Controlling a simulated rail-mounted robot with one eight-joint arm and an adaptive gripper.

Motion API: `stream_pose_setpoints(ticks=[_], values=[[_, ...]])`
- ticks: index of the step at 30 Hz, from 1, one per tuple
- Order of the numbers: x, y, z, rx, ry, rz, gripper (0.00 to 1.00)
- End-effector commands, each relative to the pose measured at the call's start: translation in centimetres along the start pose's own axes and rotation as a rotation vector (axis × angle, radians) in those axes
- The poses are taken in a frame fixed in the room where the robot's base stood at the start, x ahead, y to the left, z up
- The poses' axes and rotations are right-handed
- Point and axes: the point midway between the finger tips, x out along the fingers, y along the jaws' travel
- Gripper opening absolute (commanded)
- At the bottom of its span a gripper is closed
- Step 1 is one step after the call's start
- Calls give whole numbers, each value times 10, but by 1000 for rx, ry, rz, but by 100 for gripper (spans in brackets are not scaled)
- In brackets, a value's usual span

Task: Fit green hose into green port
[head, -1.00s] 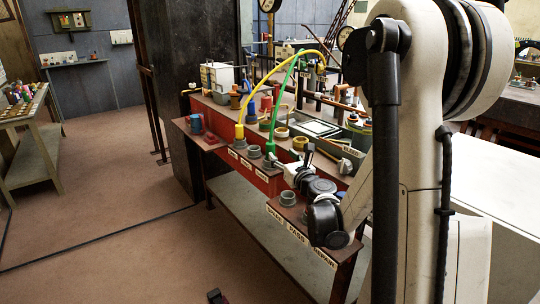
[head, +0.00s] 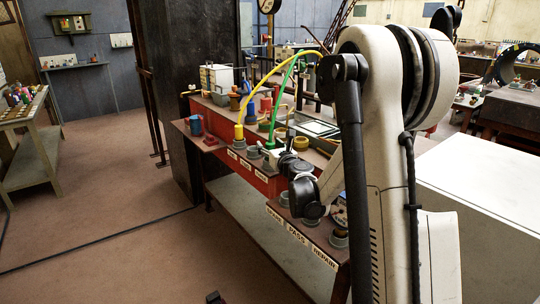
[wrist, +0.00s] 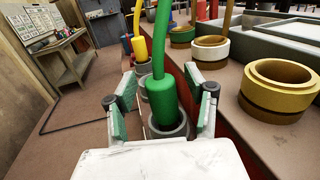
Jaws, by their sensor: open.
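The green hose (head: 284,88) arcs over the bench, its thick lower end coming down by the front ledge. In the wrist view the green hose end (wrist: 162,98) stands upright in, or right over, a grey ring-shaped socket (wrist: 180,128); its seating depth is hidden. My gripper (wrist: 160,88) is open, with a green-padded finger on each side of the hose end and visible gaps to it. In the head view my gripper (head: 276,156) is small and partly hidden by my wrist.
A yellow hose (head: 239,110) stands just beyond, to the left. More grey sockets (head: 285,198) sit on the labelled near ledge. The floor (head: 110,210) left of the bench is open.

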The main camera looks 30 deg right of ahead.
Motion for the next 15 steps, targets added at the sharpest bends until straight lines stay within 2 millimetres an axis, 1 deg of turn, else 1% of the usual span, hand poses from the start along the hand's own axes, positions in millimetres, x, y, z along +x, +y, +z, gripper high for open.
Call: stream_pose_setpoints(ticks=[3,4,12,15], values=[[0,0,0,0,0,0,49],[0,0,0,0,0,0,48],[-1,0,0,0,0,-1,12],[-1,0,0,0,0,-1,0]])
